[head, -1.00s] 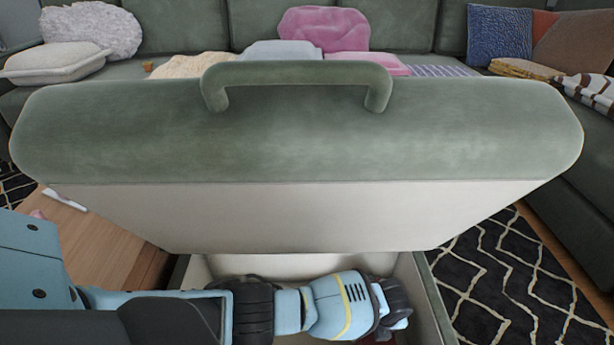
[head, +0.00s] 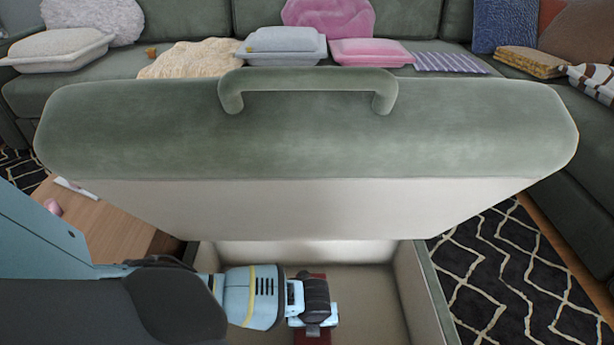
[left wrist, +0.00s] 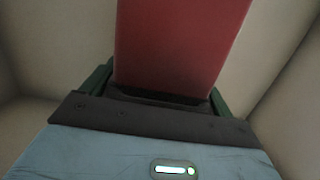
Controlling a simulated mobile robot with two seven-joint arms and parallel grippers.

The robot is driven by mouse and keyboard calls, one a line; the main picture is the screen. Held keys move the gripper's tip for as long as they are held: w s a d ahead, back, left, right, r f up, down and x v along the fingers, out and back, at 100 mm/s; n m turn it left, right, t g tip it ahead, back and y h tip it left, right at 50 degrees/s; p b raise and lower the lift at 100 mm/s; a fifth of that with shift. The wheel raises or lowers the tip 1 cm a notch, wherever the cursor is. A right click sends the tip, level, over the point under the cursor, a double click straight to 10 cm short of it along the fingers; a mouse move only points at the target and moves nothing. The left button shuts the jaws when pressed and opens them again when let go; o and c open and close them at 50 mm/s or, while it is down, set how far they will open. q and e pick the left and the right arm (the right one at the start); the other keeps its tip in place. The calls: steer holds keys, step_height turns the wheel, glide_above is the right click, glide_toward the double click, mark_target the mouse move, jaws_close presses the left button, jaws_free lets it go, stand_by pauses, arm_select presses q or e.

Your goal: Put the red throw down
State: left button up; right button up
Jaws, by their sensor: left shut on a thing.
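The red throw (left wrist: 178,45) fills the upper middle of the left wrist view, rising from between the jaws of my left gripper (left wrist: 160,95). My left gripper is shut on it. In the head view my left gripper (head: 313,328) is down inside the open storage box (head: 368,290), and a dark red part of the throw (head: 312,339) shows by it at the bottom edge. I cannot tell whether the throw touches the box floor. The box's green lid (head: 310,130), with a handle on top, stands open behind. My right gripper is not in view.
A wooden table (head: 105,222) stands left of the box. A black patterned rug (head: 500,270) lies to the right. The box's right part is bare.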

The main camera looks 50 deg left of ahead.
arm_select(q)
steer(key=shift+s+a, duration=0.1)
steer(key=shift+s, duration=0.1)
steer(key=shift+s+a, duration=0.2)
steer(key=shift+s, duration=0.1)
step_height(320, 180, down, 4)
steer(key=shift+r+b, duration=0.2)
steer(key=shift+b, duration=1.05)
steer(key=shift+r, duration=0.15)
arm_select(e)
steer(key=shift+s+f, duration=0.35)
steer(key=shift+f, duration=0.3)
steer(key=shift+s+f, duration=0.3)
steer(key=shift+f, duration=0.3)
